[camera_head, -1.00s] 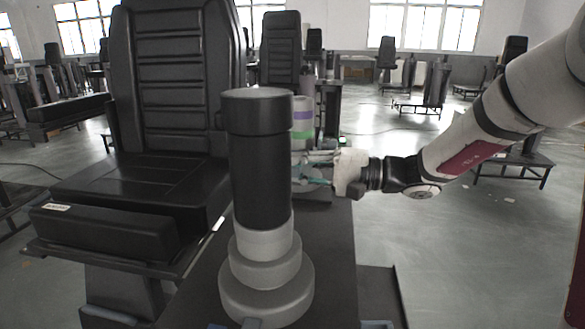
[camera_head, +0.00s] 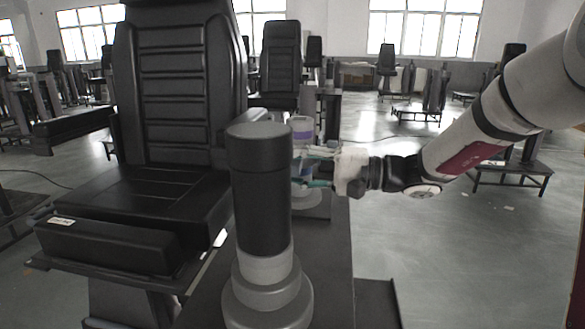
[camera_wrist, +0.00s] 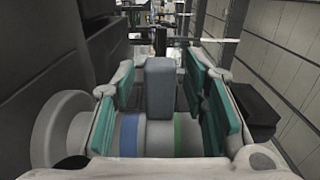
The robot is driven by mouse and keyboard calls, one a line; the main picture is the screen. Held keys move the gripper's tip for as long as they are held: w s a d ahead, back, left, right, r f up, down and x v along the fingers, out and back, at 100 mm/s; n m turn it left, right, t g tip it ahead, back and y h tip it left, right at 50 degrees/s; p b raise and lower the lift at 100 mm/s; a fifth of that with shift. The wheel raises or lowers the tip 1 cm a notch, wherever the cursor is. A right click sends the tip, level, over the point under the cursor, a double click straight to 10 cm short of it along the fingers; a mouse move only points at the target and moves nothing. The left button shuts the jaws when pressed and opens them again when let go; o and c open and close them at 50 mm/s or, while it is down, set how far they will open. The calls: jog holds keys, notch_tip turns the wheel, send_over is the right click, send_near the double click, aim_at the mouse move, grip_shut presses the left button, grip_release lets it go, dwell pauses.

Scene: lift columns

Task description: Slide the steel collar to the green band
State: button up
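The banded lift column shows in the head view behind a nearer black column, with its purple band (camera_head: 302,135) above my gripper (camera_head: 314,168). In the wrist view the column lies sideways, its wide base disc (camera_wrist: 58,130) at left. A blue band (camera_wrist: 129,136) and a green band (camera_wrist: 179,136) flank a grey ring section. A grey upright block (camera_wrist: 159,90), seemingly part of the steel collar, stands over that section. My gripper also shows in the wrist view (camera_wrist: 163,115); its teal-padded fingers are open on either side of the block, with visible gaps. The collar is hidden in the head view.
The nearer black column (camera_head: 262,190) on its stepped grey base (camera_head: 266,295) blocks part of the head view. A large black seat (camera_head: 150,190) stands at left. Other seats and benches stand farther back. Open floor (camera_head: 440,240) lies at right.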

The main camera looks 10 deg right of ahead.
jog(key=shift+d, duration=0.1)
jog(key=v, duration=1.1)
jog(key=shift+s+d, duration=0.2)
jog(key=shift+d, duration=0.15)
